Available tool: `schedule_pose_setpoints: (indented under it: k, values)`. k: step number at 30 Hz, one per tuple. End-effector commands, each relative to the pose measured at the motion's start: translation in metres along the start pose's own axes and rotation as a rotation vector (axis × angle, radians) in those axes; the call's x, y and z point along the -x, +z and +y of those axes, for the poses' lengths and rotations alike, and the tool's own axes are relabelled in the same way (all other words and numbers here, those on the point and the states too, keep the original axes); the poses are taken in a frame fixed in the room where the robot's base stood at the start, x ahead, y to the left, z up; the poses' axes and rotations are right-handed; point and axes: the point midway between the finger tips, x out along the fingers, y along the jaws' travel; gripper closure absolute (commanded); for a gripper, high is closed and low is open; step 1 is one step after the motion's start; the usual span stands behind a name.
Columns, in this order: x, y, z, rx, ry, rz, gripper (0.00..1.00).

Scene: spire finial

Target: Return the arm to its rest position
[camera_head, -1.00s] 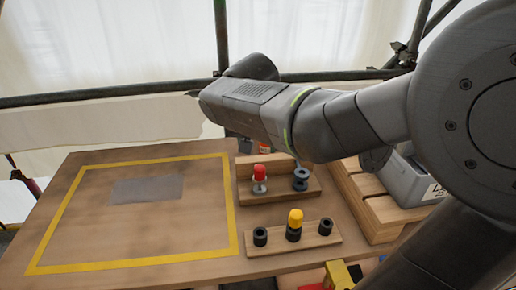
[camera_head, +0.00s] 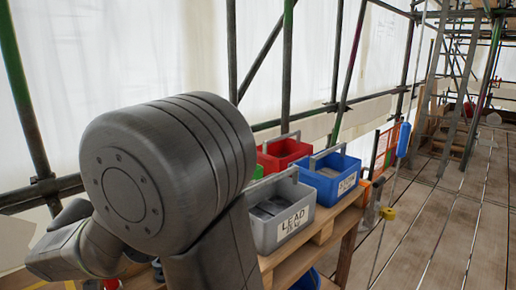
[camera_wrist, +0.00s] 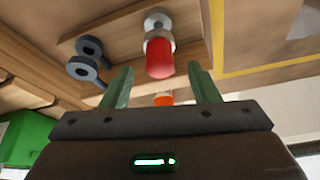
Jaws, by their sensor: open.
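My arm fills the left of the head view, its elbow large in front and its forearm low at the left edge. My gripper (camera_wrist: 162,88) shows in the wrist view with its two greenish fingers apart and nothing between them held. A red-topped piece with a metal base (camera_wrist: 159,55) stands in a wooden holder beyond the fingertips, apart from them. An orange-ended thing (camera_wrist: 163,99) shows low between the fingers, partly hidden by the gripper body. The gripper is hidden in the head view.
Two dark ring-ended pieces (camera_wrist: 85,57) lie beside the red-topped one. A grey LEAD box (camera_head: 281,212), a red box (camera_head: 284,150) and a blue box (camera_head: 328,178) stand on a wooden bench. Scaffold poles rise behind. The plank walkway (camera_head: 440,215) at the right is largely clear.

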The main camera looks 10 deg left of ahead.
Motion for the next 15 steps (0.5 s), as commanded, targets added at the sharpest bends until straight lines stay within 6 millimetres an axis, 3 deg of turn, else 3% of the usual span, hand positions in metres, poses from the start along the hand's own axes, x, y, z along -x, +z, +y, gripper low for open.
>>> schedule_pose_setpoints:
  k: [3,7,15]
  values:
    - [-0.021,0.001,0.001,0.000,0.003,-0.003,0.45]
    - [-0.034,0.001,0.001,-0.001,0.002,-0.003,0.45]
    - [-0.028,-0.002,0.000,-0.001,0.000,-0.001,0.45]
